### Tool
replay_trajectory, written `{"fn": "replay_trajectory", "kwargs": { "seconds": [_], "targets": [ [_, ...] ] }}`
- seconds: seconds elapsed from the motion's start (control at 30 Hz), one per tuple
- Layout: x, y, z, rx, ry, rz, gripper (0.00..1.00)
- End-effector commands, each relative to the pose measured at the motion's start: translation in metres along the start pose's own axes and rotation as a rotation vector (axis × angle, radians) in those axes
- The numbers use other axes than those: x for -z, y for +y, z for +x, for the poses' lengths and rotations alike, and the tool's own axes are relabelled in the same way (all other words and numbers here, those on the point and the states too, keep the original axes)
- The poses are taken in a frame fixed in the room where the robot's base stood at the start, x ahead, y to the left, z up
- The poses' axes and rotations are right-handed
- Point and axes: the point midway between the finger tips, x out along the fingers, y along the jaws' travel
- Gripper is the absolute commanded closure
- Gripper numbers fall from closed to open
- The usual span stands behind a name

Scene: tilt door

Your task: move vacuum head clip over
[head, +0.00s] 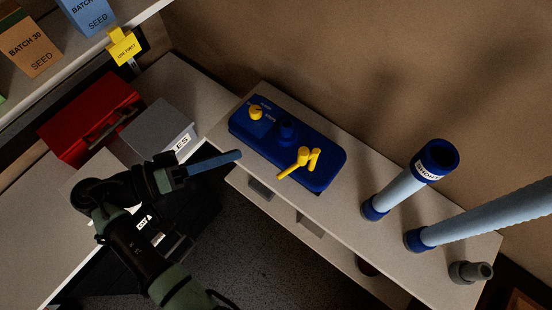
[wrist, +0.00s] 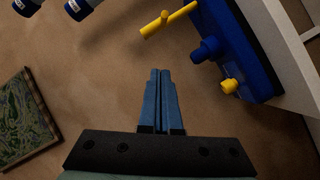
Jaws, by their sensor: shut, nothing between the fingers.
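A blue unit with rounded ends (head: 326,176), which I take for the vacuum head, lies on the pale bench. In the head view a yellow lever (head: 294,166) with a round hub sits near its right end, with a short yellow bar beside it. Which part is the clip I cannot tell. A yellow knob (head: 256,112) is at its left end and a blue round port (head: 287,129) between. The unit (wrist: 250,55), yellow lever (wrist: 170,19) and yellow knob (wrist: 229,86) also show in the wrist view. My gripper (head: 240,154) is shut and empty, apart from the unit's near side.
Two pale tubes with blue collars (head: 400,186) (head: 480,221) and a grey fitting (head: 470,272) stand right on the bench (head: 355,229). A red box (head: 92,117) and grey box (head: 158,131) are left, below a shelf with seed boxes (head: 31,42) and a yellow tag (head: 124,47).

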Motion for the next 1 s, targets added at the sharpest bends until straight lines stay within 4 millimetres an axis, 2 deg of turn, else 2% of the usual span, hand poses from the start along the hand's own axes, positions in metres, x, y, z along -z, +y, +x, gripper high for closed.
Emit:
{"fn": "replay_trajectory", "kwargs": {
  "seconds": [0.53,0.77,1.0],
  "targets": [
    [-0.001,0.000,0.033,0.000,-0.003,-0.001,1.00],
    [0.000,0.003,0.081,-0.001,-0.005,-0.004,1.00],
    [-0.031,0.001,0.088,0.003,-0.001,-0.007,1.00]
  ]
}}
